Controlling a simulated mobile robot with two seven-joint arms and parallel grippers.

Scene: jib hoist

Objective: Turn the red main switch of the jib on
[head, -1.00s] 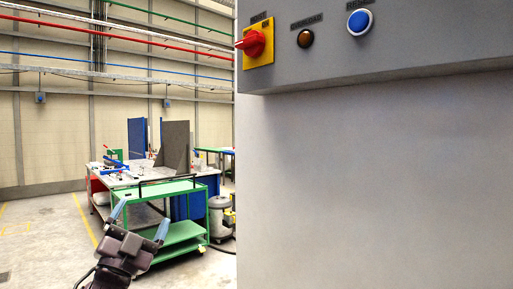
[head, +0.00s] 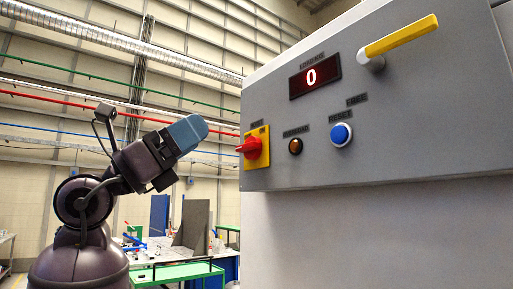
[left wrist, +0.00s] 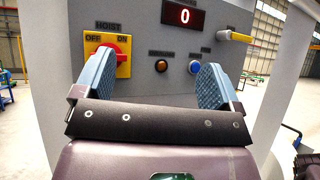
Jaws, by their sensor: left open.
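The red main switch (head: 249,147) is a rotary knob on a yellow plate (head: 262,135) at the left end of the grey control panel (head: 420,110). In the left wrist view the switch (left wrist: 122,48) stands under the word HOIST, with OFF at left and ON at right of its plate. One fingertip covers part of the knob there, so its exact setting is hard to tell. My left gripper (head: 190,131) is open and empty, left of the switch and apart from it. In the left wrist view its blue fingers (left wrist: 155,78) are spread before the panel. My right gripper is not in view.
The panel also holds a red display reading 0 (head: 315,76), an amber lamp (head: 295,146), a blue reset button (head: 341,134) and a yellow-handled lever (head: 400,36). A green cart (head: 175,273) stands behind my left arm. Space left of the panel is open.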

